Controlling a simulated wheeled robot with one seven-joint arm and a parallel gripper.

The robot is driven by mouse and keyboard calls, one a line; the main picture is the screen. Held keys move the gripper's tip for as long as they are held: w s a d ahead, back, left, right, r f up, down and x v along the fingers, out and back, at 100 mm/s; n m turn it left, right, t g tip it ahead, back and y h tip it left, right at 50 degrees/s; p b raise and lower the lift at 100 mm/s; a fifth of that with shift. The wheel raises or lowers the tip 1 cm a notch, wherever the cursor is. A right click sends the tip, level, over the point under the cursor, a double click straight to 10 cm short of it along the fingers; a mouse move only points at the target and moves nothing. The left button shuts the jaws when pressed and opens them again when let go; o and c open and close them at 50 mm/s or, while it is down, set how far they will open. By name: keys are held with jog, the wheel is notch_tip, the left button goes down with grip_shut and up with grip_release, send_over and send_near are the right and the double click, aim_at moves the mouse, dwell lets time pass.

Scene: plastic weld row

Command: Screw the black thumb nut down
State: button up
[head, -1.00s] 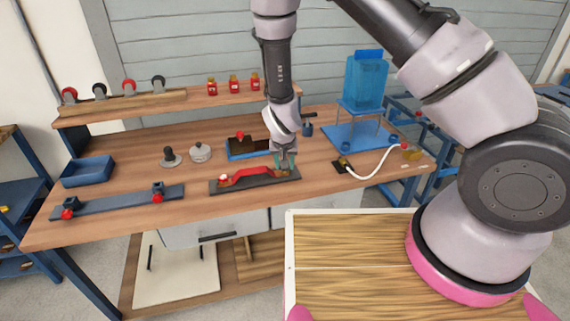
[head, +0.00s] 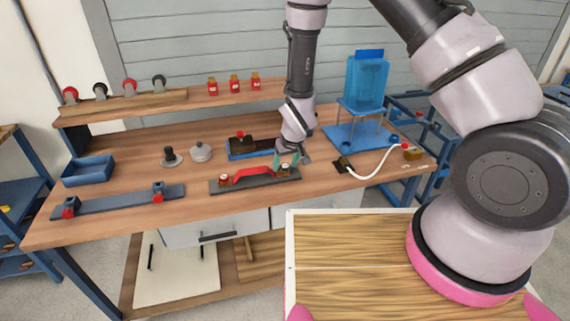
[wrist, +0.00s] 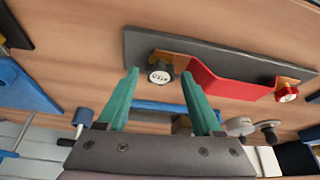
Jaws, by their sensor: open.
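The black thumb nut (wrist: 160,72), with a pale marked top, sits at one end of the red bracket (wrist: 225,85) on a dark grey base plate (wrist: 205,50). In the head view it is a small light-topped spot (head: 285,167) at the bracket's right end. A red-sided nut (wrist: 287,93) sits at the bracket's other end. My gripper (head: 287,159) is open and empty, with teal fingers. In the wrist view its fingertips (wrist: 160,75) are spread to either side of the black nut's outline. I cannot tell whether they touch it.
Behind the plate lies a blue tray with a dark block (head: 250,147). To the right, a blue stand (head: 360,134) carries a tank, and a white hose (head: 377,172) curves nearby. A blue-clamped bar (head: 120,201) lies left.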

jog(key=n+g+y, duration=0.1)
jog(key=n, duration=0.2)
jog(key=n+y, duration=0.1)
jog(key=n, duration=0.3)
jog(key=shift+w+d+g, duration=0.15)
jog(key=shift+d+g, duration=0.05)
jog(key=shift+g, duration=0.2)
jog(key=n, duration=0.2)
jog(key=n+g, duration=0.1)
jog(key=n, duration=0.1)
jog(key=shift+n+g+y, duration=0.3)
jog(key=shift+n+y, duration=0.1)
jog(key=shift+n+g, duration=0.5)
jog(key=shift+n, duration=0.7)
